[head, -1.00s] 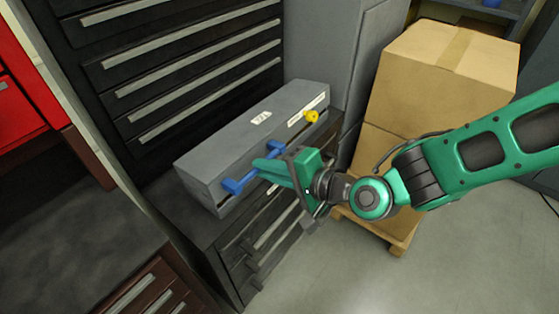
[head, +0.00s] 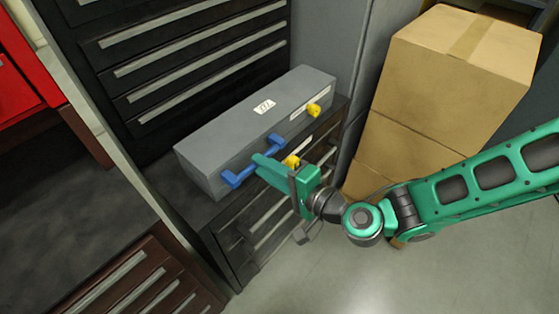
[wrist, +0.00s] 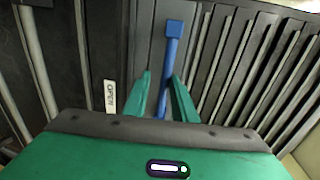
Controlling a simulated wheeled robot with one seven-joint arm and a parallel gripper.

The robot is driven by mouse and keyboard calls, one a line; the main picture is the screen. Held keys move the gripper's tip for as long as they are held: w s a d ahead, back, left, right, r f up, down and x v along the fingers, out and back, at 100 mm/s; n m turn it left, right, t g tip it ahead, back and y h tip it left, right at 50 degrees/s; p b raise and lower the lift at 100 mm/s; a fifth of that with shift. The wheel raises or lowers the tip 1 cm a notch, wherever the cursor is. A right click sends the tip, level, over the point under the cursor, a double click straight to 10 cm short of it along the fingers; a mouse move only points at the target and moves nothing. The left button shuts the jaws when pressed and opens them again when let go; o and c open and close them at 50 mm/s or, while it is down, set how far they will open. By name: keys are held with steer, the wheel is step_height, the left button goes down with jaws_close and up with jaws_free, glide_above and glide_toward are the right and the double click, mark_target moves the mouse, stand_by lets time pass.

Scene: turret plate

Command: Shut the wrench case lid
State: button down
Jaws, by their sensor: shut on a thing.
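The wrench case (head: 225,137) is a long grey box with a white label on top. It lies on a low dark drawer cabinet, and its top looks flat, with no gap that I can make out. A blue handle (head: 234,180) runs along its front. Yellow latches (head: 314,109) show on the front; one is partly behind my gripper. My gripper (head: 262,163) is at the middle of the handle. In the wrist view, the fingers of my gripper (wrist: 163,88) are on either side of the blue handle (wrist: 172,45), closed on it.
A tall black drawer cabinet (head: 190,60) stands behind the case. Stacked cardboard boxes (head: 440,75) stand to the right, close to my arm. A dark worktop (head: 70,230) is at the left. The floor (head: 400,285) in front is clear.

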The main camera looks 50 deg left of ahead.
steer(key=shift+s+d+f+h, duration=0.15)
steer(key=shift+d+f, duration=0.05)
steer(key=shift+f, duration=0.45)
steer(key=shift+s+d+f+h, duration=0.15)
steer(key=shift+f, duration=0.45)
steer(key=c, duration=1.7)
jaws_free()
steer(key=shift+a, duration=0.1)
steer(key=shift+w+d+r, duration=0.1)
steer(key=shift+w+d, duration=0.05)
steer(key=shift+d, duration=0.25)
steer(key=shift+c, duration=0.3)
steer(key=v, duration=1)
steer(key=shift+w+r, duration=0.2)
steer(key=shift+r, duration=0.05)
steer(key=shift+a, duration=0.1)
